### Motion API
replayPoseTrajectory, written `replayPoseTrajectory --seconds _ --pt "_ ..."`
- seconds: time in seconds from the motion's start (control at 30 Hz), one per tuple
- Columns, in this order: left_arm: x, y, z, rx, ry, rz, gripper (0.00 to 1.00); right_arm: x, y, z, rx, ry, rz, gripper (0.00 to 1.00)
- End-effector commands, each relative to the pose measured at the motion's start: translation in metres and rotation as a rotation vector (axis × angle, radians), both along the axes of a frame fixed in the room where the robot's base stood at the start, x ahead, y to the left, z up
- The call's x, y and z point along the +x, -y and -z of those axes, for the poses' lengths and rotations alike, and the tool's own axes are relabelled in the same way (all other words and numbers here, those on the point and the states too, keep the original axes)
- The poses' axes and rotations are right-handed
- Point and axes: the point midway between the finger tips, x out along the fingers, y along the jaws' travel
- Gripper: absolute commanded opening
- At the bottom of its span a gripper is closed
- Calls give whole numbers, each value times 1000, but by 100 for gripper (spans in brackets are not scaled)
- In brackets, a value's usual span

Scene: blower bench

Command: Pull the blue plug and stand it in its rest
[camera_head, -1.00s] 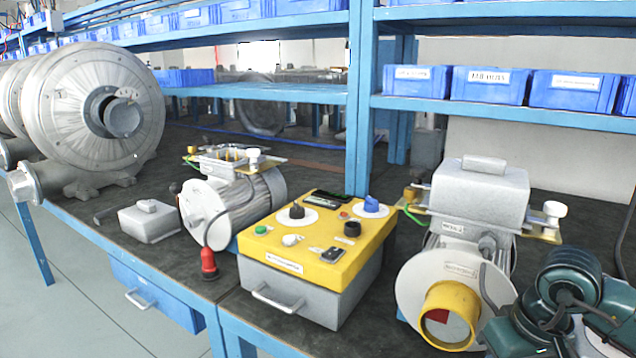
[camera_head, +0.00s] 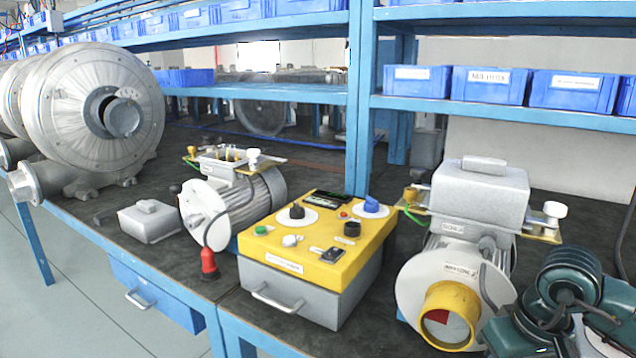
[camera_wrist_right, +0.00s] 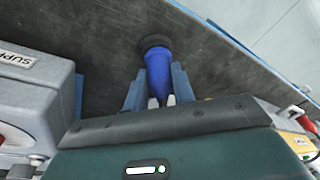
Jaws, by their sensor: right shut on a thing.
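The blue plug (camera_wrist_right: 158,62) shows in the right wrist view, between the two fingers of my right gripper (camera_wrist_right: 159,80). The gripper is shut on it. A dark round part (camera_wrist_right: 153,41) is at the plug's far end, against the dark bench top; I cannot tell whether it belongs to the plug or to a rest or socket. In the head view my right arm is at the lower right, and its fingers and the blue plug are hidden. My left gripper is not in view.
A yellow-topped control box (camera_head: 318,250) stands mid-bench. A motor with a yellow ring (camera_head: 446,312) stands at right, close to my right arm. A grey labelled housing (camera_wrist_right: 32,100) is left of my right gripper.

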Motion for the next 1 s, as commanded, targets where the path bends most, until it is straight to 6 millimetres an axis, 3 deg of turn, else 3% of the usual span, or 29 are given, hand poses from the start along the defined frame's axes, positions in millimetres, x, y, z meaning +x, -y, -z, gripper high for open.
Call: replayPoseTrajectory --seconds 1.0 --pt "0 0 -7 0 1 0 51 0 0 -17 -1 0 0 0"
